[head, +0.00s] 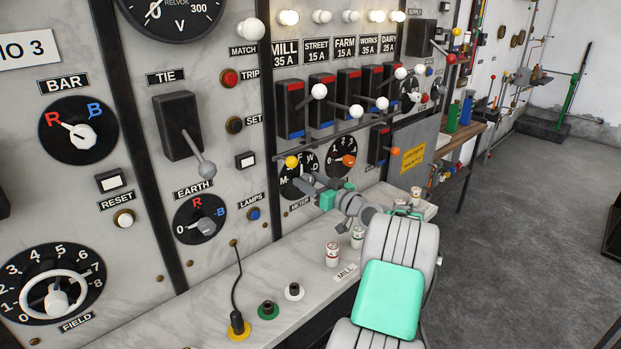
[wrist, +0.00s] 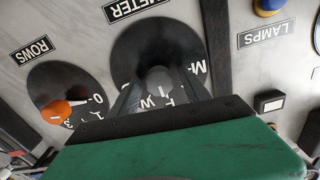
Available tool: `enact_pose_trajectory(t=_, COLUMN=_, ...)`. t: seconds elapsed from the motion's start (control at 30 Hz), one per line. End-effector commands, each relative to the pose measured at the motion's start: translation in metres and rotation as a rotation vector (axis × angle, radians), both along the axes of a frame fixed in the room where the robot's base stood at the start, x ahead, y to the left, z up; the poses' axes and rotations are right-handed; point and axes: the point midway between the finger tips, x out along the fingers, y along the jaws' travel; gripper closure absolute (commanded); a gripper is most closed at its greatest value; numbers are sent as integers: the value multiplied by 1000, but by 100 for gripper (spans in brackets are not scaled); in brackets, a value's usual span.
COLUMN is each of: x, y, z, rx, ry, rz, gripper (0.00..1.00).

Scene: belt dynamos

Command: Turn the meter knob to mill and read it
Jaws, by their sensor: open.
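The meter dial is a round black plate (head: 288,187) on the panel, with white letters around it. It shows upside down in the wrist view (wrist: 135,50), under the METER label (wrist: 130,6). Its grey knob (wrist: 158,80) is in the middle, and the M mark (wrist: 196,68) is at the right of the knob in that view. My gripper (wrist: 160,90) is open, its dark fingers on either side of the knob; I cannot tell whether they touch it. In the head view my gripper (head: 308,184) hides part of the dial. The knob's exact setting is unclear.
The ROWS dial has an orange knob (wrist: 56,112) beside the meter dial. Breaker levers with white balls (head: 355,110) stick out above. Below is a pale shelf (head: 300,262) with a plugged cable (head: 237,322) and small fuses (head: 332,254). A V gauge (head: 170,12) is at upper left.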

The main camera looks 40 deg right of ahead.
Motion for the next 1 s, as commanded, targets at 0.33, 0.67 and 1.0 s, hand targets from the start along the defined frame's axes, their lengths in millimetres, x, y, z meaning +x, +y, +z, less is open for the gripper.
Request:
enact_pose_trajectory(t=0.33, x=1, y=-1, z=0, rx=0, ry=0, rz=-2, gripper=52)
enact_pose_trajectory(t=0.67, x=1, y=-2, z=0, rx=0, ry=1, rz=-3, gripper=79)
enact_pose_trajectory(t=1.0, x=1, y=-2, z=0, rx=0, ry=1, rz=-3, gripper=100)
